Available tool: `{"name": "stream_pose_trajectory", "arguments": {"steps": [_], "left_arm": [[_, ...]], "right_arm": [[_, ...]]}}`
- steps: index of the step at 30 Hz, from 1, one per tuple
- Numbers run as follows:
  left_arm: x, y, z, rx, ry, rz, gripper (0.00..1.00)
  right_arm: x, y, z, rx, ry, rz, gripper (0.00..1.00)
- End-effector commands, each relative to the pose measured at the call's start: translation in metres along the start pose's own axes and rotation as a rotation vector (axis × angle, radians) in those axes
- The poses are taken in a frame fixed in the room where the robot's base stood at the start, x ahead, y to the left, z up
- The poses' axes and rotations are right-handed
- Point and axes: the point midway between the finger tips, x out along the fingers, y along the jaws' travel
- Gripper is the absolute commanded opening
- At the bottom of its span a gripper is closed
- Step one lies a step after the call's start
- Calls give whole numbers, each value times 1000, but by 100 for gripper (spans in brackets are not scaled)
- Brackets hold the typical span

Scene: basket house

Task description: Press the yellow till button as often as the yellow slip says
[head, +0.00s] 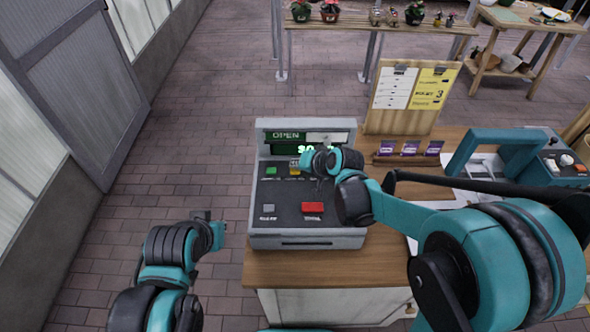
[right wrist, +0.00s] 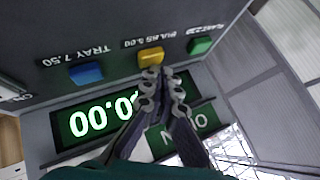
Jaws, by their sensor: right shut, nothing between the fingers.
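The grey till (head: 305,238) stands on the wooden counter. Its yellow button (right wrist: 151,56) sits between a blue and a green button in the right wrist view. My right gripper (right wrist: 160,73) is shut and empty, with its fingertips at the yellow button's edge; I cannot tell whether they touch it. The till's green display (right wrist: 95,120) shows zeros, partly hidden by the fingers.
A red key (head: 313,207) and a grey key (head: 268,208) are on the till's front. Purple packets (head: 410,148) stand right of the till. A teal-framed device (head: 505,140) is farther right. Open brick floor lies left of the counter.

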Motion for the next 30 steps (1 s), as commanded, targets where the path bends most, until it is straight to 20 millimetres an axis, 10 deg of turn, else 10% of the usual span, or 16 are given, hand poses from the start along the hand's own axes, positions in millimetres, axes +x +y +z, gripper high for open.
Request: {"name": "stream_pose_trajectory", "arguments": {"steps": [30], "left_arm": [[7, 0, 5, 0, 0, 0, 0]], "right_arm": [[6, 5, 5, 0, 0, 0, 0]]}}
